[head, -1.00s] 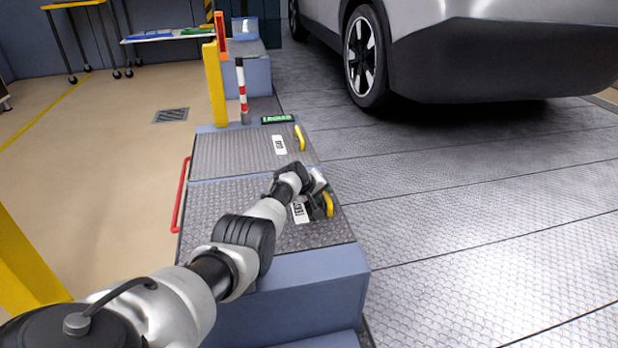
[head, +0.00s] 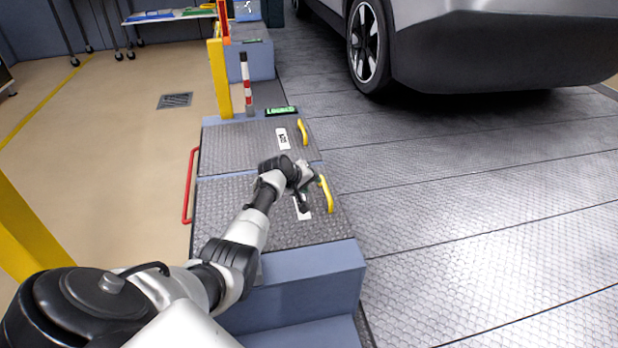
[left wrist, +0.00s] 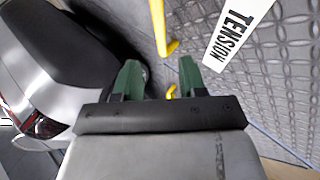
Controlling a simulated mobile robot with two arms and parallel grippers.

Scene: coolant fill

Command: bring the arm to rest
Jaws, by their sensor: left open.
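My left arm reaches in from the lower left in the head view. My left gripper (head: 306,186) is above the near grey treadplate lid (head: 230,212), just left of its yellow handle (head: 326,194). It is small there and partly covers the lid's white label (head: 301,208). In the left wrist view its two green fingers (left wrist: 160,80) are apart with nothing held between them. The yellow handle (left wrist: 157,25) shows beyond the fingers, and the label (left wrist: 238,30) reads TENSION. I cannot tell whether gripper and handle touch. My right gripper is not in view.
A second lid (head: 245,146) with a yellow handle (head: 302,132) lies beyond. A red rail (head: 190,186) runs along the left side. A red-white post (head: 246,85) and yellow post (head: 220,80) stand behind. A car (head: 480,50) stands at the right; the floor plates before it are clear.

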